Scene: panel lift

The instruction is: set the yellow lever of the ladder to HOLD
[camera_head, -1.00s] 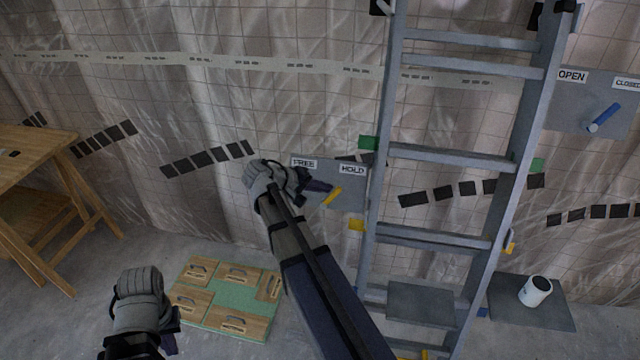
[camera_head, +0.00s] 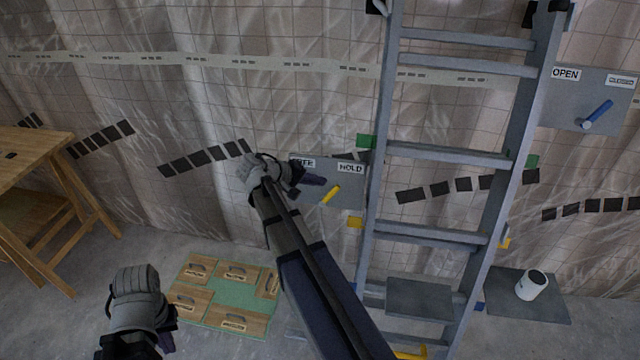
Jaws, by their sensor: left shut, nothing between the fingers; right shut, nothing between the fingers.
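The yellow lever (camera_head: 330,194) sits on a grey plate (camera_head: 347,172) left of the ladder (camera_head: 443,152). It slants, its upper end leaning right toward the HOLD label (camera_head: 351,168). The FREE label (camera_head: 304,162) is at the plate's upper left, partly covered by my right gripper. My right gripper (camera_head: 316,181) is shut and empty, its dark fingertips just left of the lever with a small gap showing in the picture. My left gripper (camera_head: 166,342) is shut and empty, low at the left, far from the lever.
A blue lever (camera_head: 598,114) on another plate with an OPEN label is right of the ladder. A white cylinder (camera_head: 532,285) stands on a dark slab at lower right. A wooden table (camera_head: 40,150) is at left. A green board with wooden blocks (camera_head: 238,272) lies on the floor.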

